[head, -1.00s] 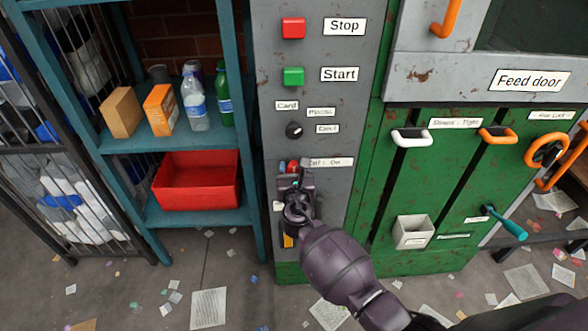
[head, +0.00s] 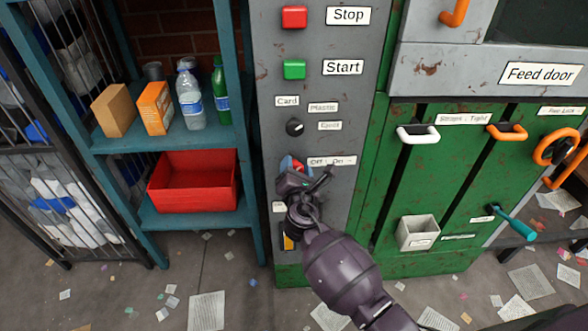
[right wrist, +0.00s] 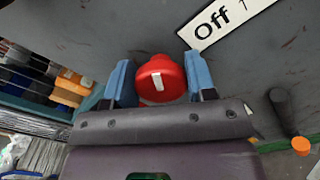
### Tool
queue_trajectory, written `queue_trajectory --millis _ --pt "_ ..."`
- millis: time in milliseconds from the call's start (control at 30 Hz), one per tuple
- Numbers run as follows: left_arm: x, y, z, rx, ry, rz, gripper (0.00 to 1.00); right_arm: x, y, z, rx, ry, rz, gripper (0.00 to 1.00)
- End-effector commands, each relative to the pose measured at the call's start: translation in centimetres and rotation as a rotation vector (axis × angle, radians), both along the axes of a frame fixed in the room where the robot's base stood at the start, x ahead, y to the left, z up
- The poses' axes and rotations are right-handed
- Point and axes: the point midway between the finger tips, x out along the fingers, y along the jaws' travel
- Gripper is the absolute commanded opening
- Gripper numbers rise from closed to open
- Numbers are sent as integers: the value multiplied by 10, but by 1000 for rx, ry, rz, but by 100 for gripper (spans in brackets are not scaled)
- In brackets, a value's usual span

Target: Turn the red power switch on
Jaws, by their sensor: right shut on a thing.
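The red power switch (right wrist: 160,72) is a round red knob with a white mark, on the grey panel. My right gripper (right wrist: 160,84) has its blue fingers on either side of the knob and is shut on it. In the head view, my right gripper (head: 291,171) hides most of the switch; a bit of red (head: 298,164) shows at its tip. The white "Off / On" label (head: 332,161) is just right of the switch, and its "Off" end (right wrist: 222,15) shows in the right wrist view. The mark's exact setting is hard to tell. My left gripper is not in view.
Above on the panel are a black selector knob (head: 295,127), the green Start button (head: 294,69) and the red Stop button (head: 294,17). A black rod with an orange end (right wrist: 300,144) is near the gripper. A teal shelf (head: 245,150) stands left.

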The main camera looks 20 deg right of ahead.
Motion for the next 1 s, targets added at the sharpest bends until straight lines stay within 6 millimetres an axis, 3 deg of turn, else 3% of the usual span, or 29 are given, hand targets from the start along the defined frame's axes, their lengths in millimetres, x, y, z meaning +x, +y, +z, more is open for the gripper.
queue_trajectory --millis 400,1000 --pt "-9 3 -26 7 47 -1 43 -1 -1 -8 383 -103 -1 27" --pt "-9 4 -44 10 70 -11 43 -1 -2 -8 833 -235 -3 27"
